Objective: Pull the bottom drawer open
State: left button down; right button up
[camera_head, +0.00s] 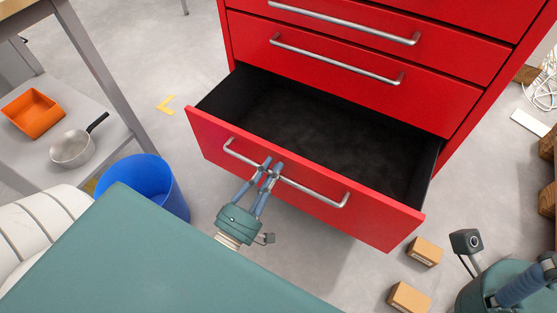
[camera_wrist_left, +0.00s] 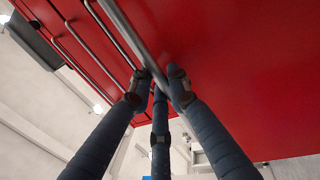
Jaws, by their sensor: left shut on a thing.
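The bottom drawer (camera_head: 300,180) of the red cabinet (camera_head: 360,40) stands pulled well out, and its dark inside looks empty. Its silver bar handle (camera_head: 318,193) runs across the red front. My left gripper (camera_head: 268,170) is shut on this handle, left of its middle. In the left wrist view its fingers (camera_wrist_left: 160,85) close around the bar handle (camera_wrist_left: 132,40) against the red drawer front (camera_wrist_left: 235,70). My right gripper (camera_head: 540,275) shows only in part at the lower right corner, and its fingers cannot be made out.
A blue bin (camera_head: 145,185) stands left of the drawer. A shelf at the left holds an orange tray (camera_head: 33,112) and a pan (camera_head: 72,148). Two small cardboard boxes, one nearer the drawer (camera_head: 424,251) and one lower (camera_head: 408,297), lie on the floor near its right corner.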

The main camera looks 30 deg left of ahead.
pick_arm(q)
jog(key=shift+d, duration=0.1)
jog(key=c, duration=1.7)
grip_release()
jog(key=s, duration=0.4)
jog(key=s+f, duration=0.1)
jog(key=s, duration=0.2)
jog(key=s+f, duration=0.1)
jog(key=s, duration=0.3)
jog(key=shift+s+a+f, duration=0.1)
jog(key=shift+s+a, duration=0.15)
jog(key=shift+s, duration=0.1)
